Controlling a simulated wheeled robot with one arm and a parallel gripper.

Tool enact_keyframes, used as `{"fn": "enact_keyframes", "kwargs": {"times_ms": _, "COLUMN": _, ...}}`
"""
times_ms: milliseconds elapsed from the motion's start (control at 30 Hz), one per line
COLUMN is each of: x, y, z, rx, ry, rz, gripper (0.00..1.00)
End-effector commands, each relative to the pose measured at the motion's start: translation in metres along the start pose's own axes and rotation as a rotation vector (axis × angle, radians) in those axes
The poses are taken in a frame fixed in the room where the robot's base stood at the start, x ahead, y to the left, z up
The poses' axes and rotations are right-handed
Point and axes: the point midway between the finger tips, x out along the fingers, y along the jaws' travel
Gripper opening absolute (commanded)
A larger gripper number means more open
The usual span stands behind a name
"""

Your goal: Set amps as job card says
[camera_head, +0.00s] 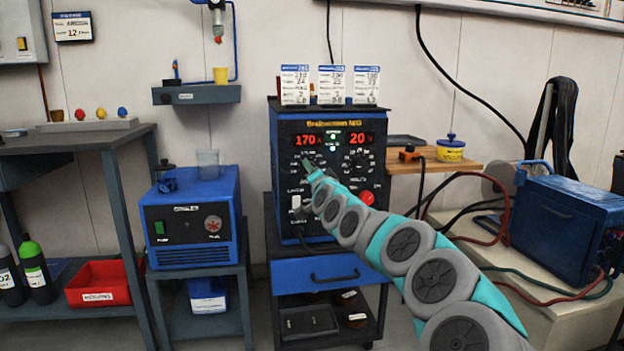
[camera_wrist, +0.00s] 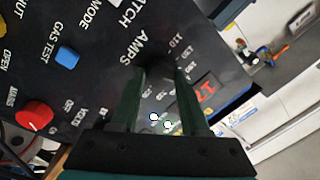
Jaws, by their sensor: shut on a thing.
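The welding machine (camera_head: 325,215) stands on a blue and black cart. Its red amps display (camera_head: 305,140) reads 170, and the display beside it (camera_head: 361,138) reads 20. My gripper (camera_head: 308,165) is at the left dial, below the amps display. In the wrist view my gripper (camera_wrist: 160,72) has its two dark fingers around the black amps knob (camera_wrist: 158,90), shut on it. The knob's pointer is not clear. Three job cards stand on top of the machine: left (camera_head: 295,85), middle (camera_head: 331,85) and right (camera_head: 366,85). Their small print is hard to read.
A red knob (camera_wrist: 34,114) and a blue gas test button (camera_wrist: 67,57) are on the same panel. A blue box unit (camera_head: 195,220) on a stand is at left. A wooden shelf (camera_head: 430,165) and a blue case (camera_head: 565,225) are at right.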

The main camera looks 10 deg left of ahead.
Motion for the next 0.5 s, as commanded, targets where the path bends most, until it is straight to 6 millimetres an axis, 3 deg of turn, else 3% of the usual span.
{"fn": "enact_keyframes", "kwargs": {"times_ms": 500, "x": -0.0001, "y": 0.0024, "z": 0.0043, "rx": 0.49, "ry": 0.046, "rz": -0.003, "gripper": 0.0}}
